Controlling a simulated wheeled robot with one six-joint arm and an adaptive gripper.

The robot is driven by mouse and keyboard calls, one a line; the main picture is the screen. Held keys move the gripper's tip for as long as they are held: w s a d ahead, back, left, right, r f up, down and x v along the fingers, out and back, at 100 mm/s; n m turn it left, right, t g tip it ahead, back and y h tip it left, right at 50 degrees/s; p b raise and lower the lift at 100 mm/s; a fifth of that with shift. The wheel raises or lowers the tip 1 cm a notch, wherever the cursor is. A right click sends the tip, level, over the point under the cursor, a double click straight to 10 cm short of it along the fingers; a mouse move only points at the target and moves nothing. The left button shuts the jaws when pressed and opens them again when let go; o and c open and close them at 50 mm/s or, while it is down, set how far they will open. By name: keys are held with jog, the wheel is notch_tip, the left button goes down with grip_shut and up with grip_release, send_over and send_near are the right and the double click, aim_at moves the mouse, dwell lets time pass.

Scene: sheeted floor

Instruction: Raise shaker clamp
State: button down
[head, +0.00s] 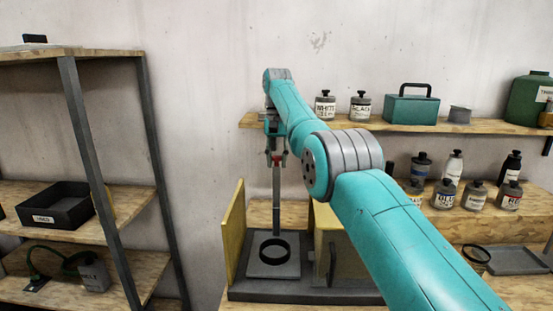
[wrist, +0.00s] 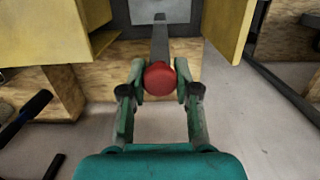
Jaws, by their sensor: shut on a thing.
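The shaker (head: 310,295) has a dark grey base with yellow panels at its sides. A grey upright post (head: 277,210) rises at its back, and a black ring (head: 262,256) sits on its grey plate. The clamp's red knob (wrist: 160,78) is between the fingers of my gripper (wrist: 158,72), which is shut on it. In the head view my gripper (head: 276,157) is high on the post, well above the ring, and little of the knob shows. The post (wrist: 160,38) also shows beyond the knob in the wrist view.
A yellow panel (head: 235,232) stands left of the post, and a yellow box with a handle (head: 332,255) stands right. A shelf rack (head: 88,150) is at the left. Bottles and a teal case (head: 411,109) stand on the wall shelf (head: 385,125) at the right.

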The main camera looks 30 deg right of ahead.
jog(key=shift+d, duration=0.1)
jog(key=c, duration=0.8)
grip_release()
jog(key=shift+w+d+f, duration=0.1)
jog(key=shift+c, duration=0.2)
